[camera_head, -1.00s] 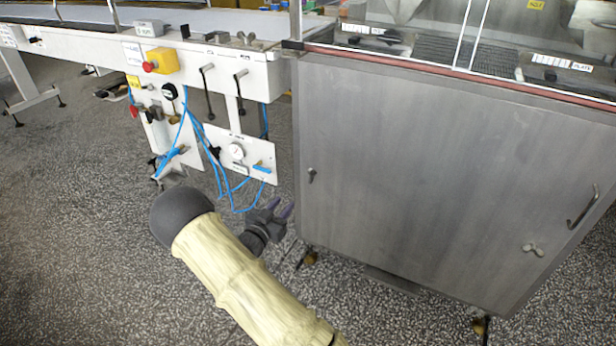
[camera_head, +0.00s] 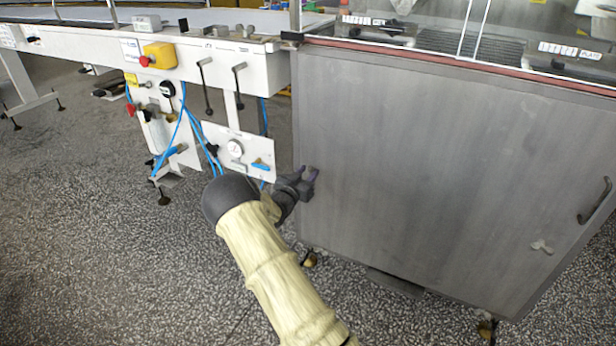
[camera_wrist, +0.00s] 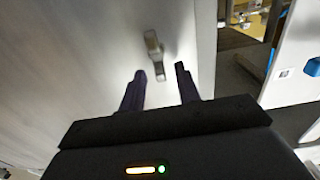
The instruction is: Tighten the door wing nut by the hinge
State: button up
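The grey metal cabinet door (camera_head: 430,180) fills the right of the head view. The wing nut by the door's left edge shows in the wrist view (camera_wrist: 154,50) as a small grey metal piece on the door. In the head view my gripper hides it. My gripper (camera_head: 310,175) is at the door's left edge. In the wrist view its two dark fingers (camera_wrist: 160,72) are apart, with nothing held. The wing nut appears between and a little beyond the fingertips; I cannot tell whether they touch it. A second wing nut (camera_head: 542,246) is at the door's lower right.
A door handle (camera_head: 594,201) is at the right edge. Left of the cabinet is a white control panel (camera_head: 240,150) with a gauge, levers and blue hoses (camera_head: 187,125), close to my arm. The speckled floor (camera_head: 100,250) is clear at lower left.

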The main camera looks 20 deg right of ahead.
jog(key=shift+w+d, duration=0.25)
jog(key=shift+d, duration=0.05)
grip_shut()
